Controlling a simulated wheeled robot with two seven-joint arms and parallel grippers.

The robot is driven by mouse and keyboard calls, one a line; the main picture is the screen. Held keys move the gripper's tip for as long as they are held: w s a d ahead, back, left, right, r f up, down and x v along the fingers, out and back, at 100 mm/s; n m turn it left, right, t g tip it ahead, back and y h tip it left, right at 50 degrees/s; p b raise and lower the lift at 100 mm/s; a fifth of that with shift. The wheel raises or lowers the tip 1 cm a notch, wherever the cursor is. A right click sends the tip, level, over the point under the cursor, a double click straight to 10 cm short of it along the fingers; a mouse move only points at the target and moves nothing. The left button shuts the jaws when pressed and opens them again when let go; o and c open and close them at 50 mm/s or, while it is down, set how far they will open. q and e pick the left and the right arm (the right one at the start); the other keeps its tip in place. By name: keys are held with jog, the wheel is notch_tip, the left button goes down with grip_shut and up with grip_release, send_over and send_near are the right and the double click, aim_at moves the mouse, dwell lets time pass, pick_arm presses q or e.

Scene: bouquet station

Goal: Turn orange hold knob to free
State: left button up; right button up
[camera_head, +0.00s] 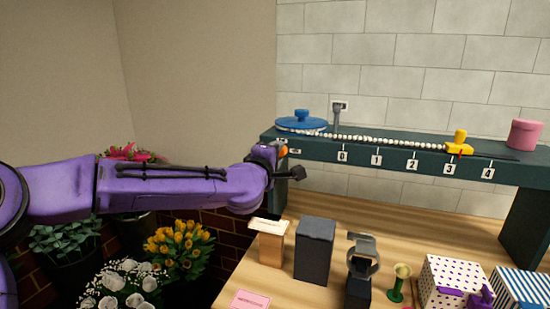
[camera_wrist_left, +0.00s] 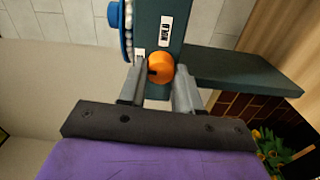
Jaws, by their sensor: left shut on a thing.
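The orange hold knob (camera_wrist_left: 161,66) sits on the end of the dark green raised beam (camera_wrist_left: 160,12), with a white label (camera_wrist_left: 166,33) beside it. In the head view only a bit of the knob (camera_head: 283,151) shows at the beam's left end. My left gripper (camera_head: 281,163) reaches it from the left. In the left wrist view the two grey fingers of my left gripper (camera_wrist_left: 159,80) are on either side of the knob, shut on it. A dark slot or mark shows on the knob's left side.
On the beam are a blue spool (camera_head: 302,121), a string of white beads, a yellow slider (camera_head: 459,143) near 3 and a pink pot (camera_head: 525,134). Boxes and a watch stand (camera_head: 361,270) stand on the wooden table below. Flowers (camera_head: 180,248) are at lower left.

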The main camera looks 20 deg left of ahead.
pick_arm(q)
jog(key=shift+f+n, duration=0.1)
jog(key=shift+n, duration=0.3)
jog(key=o, duration=1)
jog(key=shift+o, duration=0.2)
jog(key=s+b, duration=0.2)
jog(key=s, duration=0.8)
jog(key=shift+s+a+b, duration=0.15)
jog(key=shift+s+b, duration=0.1)
jog(key=shift+b, duration=0.1)
